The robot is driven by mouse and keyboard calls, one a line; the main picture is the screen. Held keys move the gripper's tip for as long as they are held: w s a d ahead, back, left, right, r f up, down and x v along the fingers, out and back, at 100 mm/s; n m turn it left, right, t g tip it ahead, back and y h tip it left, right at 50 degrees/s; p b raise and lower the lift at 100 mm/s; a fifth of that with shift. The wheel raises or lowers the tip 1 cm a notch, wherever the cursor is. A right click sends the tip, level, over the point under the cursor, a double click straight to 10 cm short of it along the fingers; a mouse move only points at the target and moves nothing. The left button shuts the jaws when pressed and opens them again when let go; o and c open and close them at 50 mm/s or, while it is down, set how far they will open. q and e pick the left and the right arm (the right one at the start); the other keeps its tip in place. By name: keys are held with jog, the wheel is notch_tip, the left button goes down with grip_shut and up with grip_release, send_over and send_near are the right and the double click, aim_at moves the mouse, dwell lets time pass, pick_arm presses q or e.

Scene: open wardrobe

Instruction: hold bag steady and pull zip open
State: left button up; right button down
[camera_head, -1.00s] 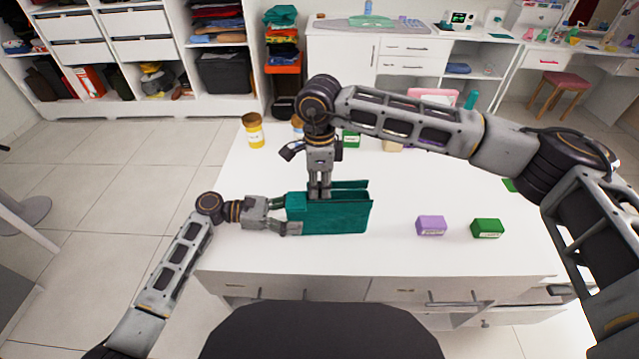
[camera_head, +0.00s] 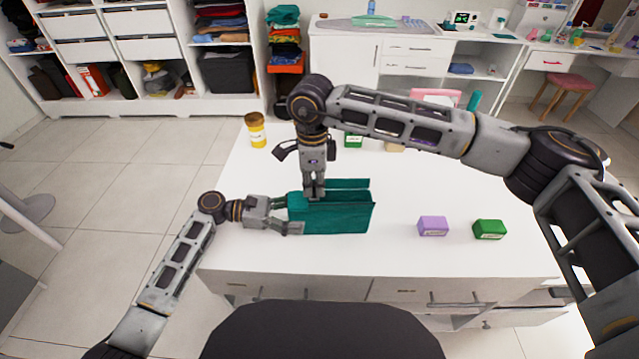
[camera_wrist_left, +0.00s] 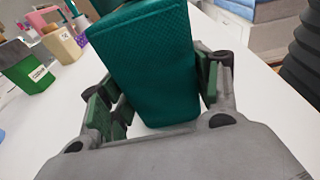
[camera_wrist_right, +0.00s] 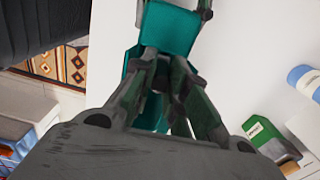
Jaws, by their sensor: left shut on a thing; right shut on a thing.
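A teal bag (camera_head: 335,217) stands on the white table (camera_head: 400,250); its top shows a long gap between two upper edges. My left gripper (camera_head: 292,215) is shut on the bag's left end, and the left wrist view shows the bag (camera_wrist_left: 150,65) between its fingers (camera_wrist_left: 160,95). My right gripper (camera_head: 314,192) points down at the left part of the bag's top. Its fingers are closed together over the bag (camera_wrist_right: 170,30) in the right wrist view (camera_wrist_right: 160,75). The zip pull is hidden between the fingers.
A purple box (camera_head: 433,226) and a green box (camera_head: 490,229) stand to the right of the bag. A yellow jar (camera_head: 256,130) stands at the back left. More items stand behind my right arm. The table's front is clear.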

jog(key=shift+a, duration=0.2)
jog(key=c, duration=1.7)
grip_release()
jog(key=shift+r, duration=0.1)
jog(key=shift+r, duration=0.2)
notch_tip(320, 180, up, 12)
jog(key=shift+f, duration=0.25)
